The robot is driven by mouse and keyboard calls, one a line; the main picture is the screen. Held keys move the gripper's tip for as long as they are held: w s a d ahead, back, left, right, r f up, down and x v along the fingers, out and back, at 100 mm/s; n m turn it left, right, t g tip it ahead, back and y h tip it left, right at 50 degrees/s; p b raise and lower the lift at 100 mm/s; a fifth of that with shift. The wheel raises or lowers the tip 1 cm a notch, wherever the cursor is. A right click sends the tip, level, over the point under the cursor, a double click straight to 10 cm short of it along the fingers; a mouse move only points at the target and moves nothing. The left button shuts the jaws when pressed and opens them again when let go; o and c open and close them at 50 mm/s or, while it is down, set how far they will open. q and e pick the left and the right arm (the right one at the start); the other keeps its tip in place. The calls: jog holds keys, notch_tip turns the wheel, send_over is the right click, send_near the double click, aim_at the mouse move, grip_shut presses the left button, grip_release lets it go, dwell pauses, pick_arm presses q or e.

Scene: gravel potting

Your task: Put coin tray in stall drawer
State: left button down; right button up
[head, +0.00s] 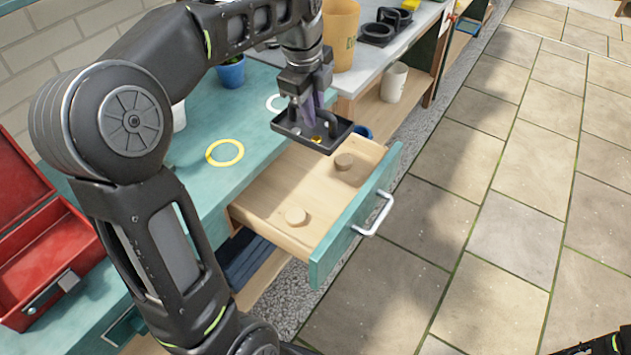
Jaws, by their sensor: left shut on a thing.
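The coin tray (326,147) is a small black tray with a raised rim and a yellow coin-like piece in it. My left gripper (311,118) is shut on the coin tray and holds it above the back part of the open drawer. The stall drawer (268,212) is pulled out, with a pale wooden inside, a teal front and a metal handle. The tray appears raised above the drawer. Part of my right arm shows at the lower right corner; its fingers are not visible.
A red open box (40,240) is at the left. A white cup (394,82) stands on a shelf. The paved floor at the right is clear.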

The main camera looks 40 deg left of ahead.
pick_arm(q)
notch_tip(320, 180, down, 13)
jog(key=shift+f+b, duration=0.15)
jog(key=shift+b, duration=0.3)
jog(key=shift+f, duration=2.25)
jog(key=shift+f, duration=0.15)
jog(key=c, duration=1.8)
grip_release()
jog(key=o, duration=0.4)
